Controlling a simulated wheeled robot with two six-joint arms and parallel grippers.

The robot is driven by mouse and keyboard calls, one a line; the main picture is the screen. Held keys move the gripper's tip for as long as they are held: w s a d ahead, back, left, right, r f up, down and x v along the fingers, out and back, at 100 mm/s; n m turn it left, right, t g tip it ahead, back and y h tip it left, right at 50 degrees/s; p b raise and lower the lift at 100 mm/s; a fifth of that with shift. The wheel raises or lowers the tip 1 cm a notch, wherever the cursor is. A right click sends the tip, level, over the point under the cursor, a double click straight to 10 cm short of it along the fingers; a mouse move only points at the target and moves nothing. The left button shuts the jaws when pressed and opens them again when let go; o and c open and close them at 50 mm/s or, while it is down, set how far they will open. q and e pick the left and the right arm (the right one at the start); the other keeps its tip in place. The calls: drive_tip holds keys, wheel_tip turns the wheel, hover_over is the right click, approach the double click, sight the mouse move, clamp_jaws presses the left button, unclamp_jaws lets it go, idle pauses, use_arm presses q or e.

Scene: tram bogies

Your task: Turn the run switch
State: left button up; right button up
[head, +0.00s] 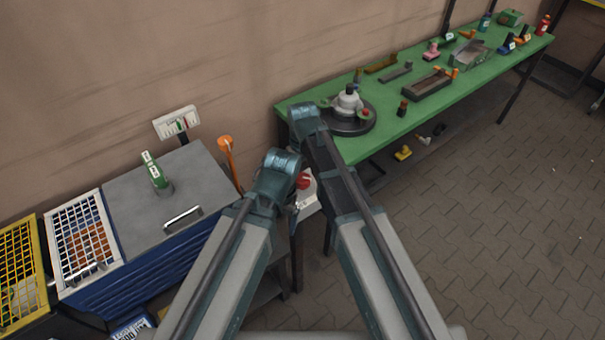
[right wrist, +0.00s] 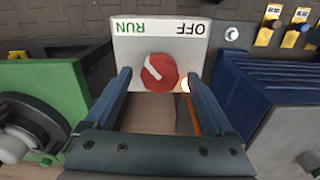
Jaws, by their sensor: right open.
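The run switch is a red round knob (right wrist: 160,72) with a white bar, on a pale box (right wrist: 122,52) marked RUN and OFF. The lettering is upside down in the right wrist view. The white bar slants up and left, towards the RUN side. My right gripper (right wrist: 157,78) is open, its fingers on either side of the knob in the picture; I see no contact. In the head view the red knob (head: 303,181) shows between my two arms, which partly cover the box (head: 309,195). My left gripper's fingers are not visible.
A glowing lamp (right wrist: 186,86) is beside the knob. Right is a green workbench (head: 372,146) with a round fixture (head: 349,103). An orange-topped post (head: 226,143) stands behind. Paved floor is clear at right.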

sight(302, 177)
drive_tip(key=shift+r, duration=0.1)
wheel_tip(302, 177, up, 14)
drive_tip(key=p, duration=1.3)
drive_tip(key=shift+f+p, duration=0.2)
drive_tip(key=shift+p, duration=0.2)
drive_tip(key=shift+f, duration=0.15)
wheel_tip(302, 177, down, 13)
drive_tip(key=b, duration=1.3)
drive_tip(key=shift+f+b, duration=0.35)
drive_tip(key=shift+b, duration=0.15)
drive_tip(key=m, duration=0.3)
drive_tip(key=shift+r, duration=0.1)
drive_tip(key=m, duration=0.5)
drive_tip(key=shift+m, duration=0.3)
idle(0.7)
